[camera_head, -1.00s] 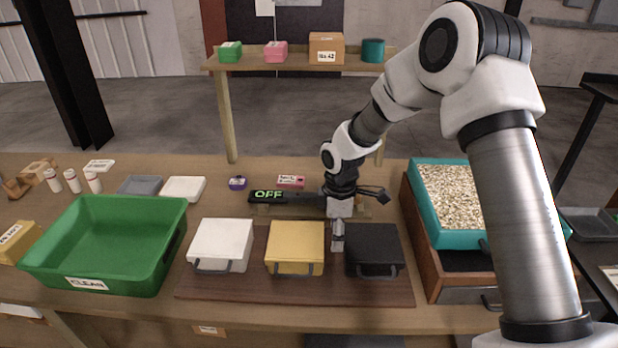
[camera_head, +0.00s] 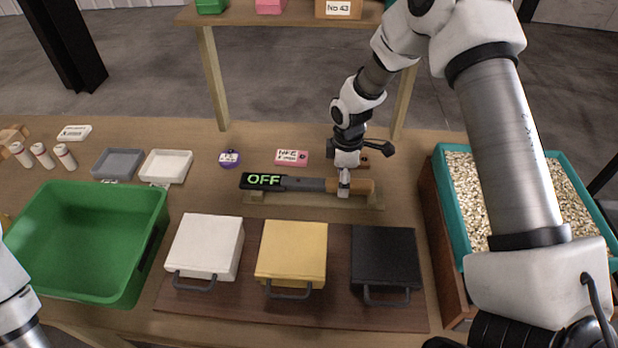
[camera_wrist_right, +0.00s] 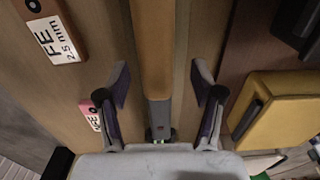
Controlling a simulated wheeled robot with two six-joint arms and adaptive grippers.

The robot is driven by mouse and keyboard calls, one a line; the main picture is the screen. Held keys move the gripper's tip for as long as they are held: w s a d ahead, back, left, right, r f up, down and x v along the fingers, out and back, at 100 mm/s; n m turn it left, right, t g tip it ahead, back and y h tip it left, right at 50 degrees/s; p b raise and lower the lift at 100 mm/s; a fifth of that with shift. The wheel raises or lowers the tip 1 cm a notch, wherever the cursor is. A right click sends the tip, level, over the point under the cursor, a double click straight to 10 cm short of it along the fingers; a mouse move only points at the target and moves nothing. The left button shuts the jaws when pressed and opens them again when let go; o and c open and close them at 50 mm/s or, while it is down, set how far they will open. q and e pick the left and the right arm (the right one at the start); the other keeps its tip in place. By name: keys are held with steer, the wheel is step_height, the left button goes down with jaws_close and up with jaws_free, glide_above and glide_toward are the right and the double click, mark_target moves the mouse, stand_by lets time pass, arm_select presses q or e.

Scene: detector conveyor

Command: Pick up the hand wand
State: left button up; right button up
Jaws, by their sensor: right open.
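The hand wand (camera_head: 290,183) lies across a low wooden stand (camera_head: 317,201) behind the row of boxes. Its black end at the left shows a green "OFF"; its handle at the right is orange-brown. My right gripper (camera_head: 344,190) is over the handle in the head view. In the right wrist view the wand handle (camera_wrist_right: 153,50) runs between the two spread fingers of the right gripper (camera_wrist_right: 160,100), with a gap on each side. Part of the wand is hidden behind the gripper's body. My left gripper is out of view.
White (camera_head: 207,245), yellow (camera_head: 292,250) and black (camera_head: 386,257) boxes stand on a brown board in front. A green bin (camera_head: 155,235) is at left, and a teal tray of granules (camera_head: 452,215) at right. Small tagged pieces, including a pink one (camera_head: 291,157), lie behind the wand.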

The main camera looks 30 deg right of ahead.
steer(key=shift+w+d+f, duration=0.15)
steer(key=shift+w+f, duration=0.05)
steer(key=shift+f, duration=0.35)
steer(key=shift+w+d+f, duration=0.1)
steer(key=shift+w+f, duration=0.05)
steer(key=shift+f, duration=0.4)
steer(key=shift+s+a+r, duration=0.15)
steer(key=shift+a+r, duration=0.05)
steer(key=shift+c, duration=0.6)
steer(key=shift+s+r, duration=0.1)
steer(key=c, duration=0.6)
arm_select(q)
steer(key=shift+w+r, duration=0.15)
arm_select(e)
jaws_close()
steer(key=shift+r, duration=0.35)
step_height(320, 180, up, 9)
steer(key=shift+r+b, duration=0.1)
steer(key=shift+b, duration=0.95)
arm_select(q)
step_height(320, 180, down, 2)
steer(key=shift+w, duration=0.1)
